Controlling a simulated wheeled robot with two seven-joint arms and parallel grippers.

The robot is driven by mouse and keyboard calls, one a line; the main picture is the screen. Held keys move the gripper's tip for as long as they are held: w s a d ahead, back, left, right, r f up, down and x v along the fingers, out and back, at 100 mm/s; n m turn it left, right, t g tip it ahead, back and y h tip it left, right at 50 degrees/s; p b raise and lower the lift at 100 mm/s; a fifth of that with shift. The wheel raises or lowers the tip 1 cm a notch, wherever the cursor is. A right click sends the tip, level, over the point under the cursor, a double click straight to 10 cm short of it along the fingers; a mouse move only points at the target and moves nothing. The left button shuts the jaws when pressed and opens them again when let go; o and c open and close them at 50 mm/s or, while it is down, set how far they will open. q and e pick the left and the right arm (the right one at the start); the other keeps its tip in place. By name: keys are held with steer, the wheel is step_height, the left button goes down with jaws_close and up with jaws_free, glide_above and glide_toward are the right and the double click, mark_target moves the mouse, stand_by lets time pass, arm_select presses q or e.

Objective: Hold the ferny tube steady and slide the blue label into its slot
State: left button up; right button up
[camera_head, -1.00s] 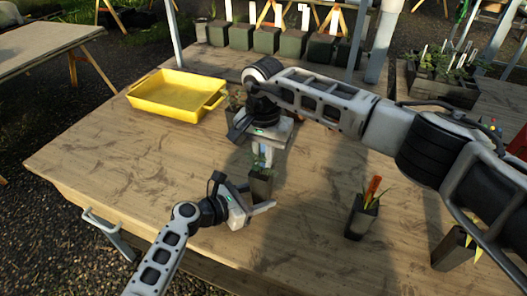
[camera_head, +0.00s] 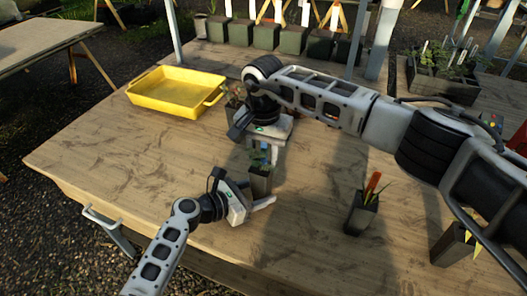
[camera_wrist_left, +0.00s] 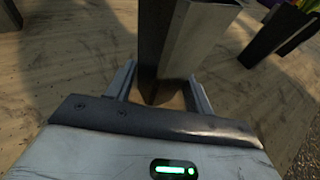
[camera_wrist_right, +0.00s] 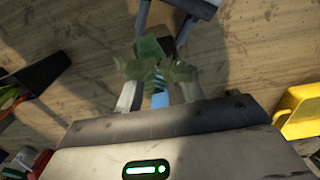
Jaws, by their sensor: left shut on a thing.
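The ferny tube (camera_head: 259,186) is a dark, square tube with green fern leaves, upright on the table. My left gripper (camera_head: 257,204) is shut on its lower part; the left wrist view shows the tube (camera_wrist_left: 185,45) between the two fingers. My right gripper (camera_head: 268,150) is just above the fern, pointing down. In the right wrist view its fingers stand apart on either side of the blue label (camera_wrist_right: 160,100), with a gap at each side. Fern leaves (camera_wrist_right: 165,70) cover part of the label. Its lower end and the slot are hidden.
A yellow tray (camera_head: 150,101) lies at the back left. A tube with an orange label (camera_head: 361,213) and one with yellow leaves (camera_head: 452,248) stand to the right. A potted plant is partly hidden behind my right gripper. The table's front left is clear.

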step_height(320, 180, up, 12)
stand_by(0.5)
stand_by(0.4)
arm_select(q)
steer(key=o, duration=0.8)
steer(key=shift+o, duration=0.2)
steer(key=v, duration=1.2)
steer(key=shift+s+r, duration=0.1)
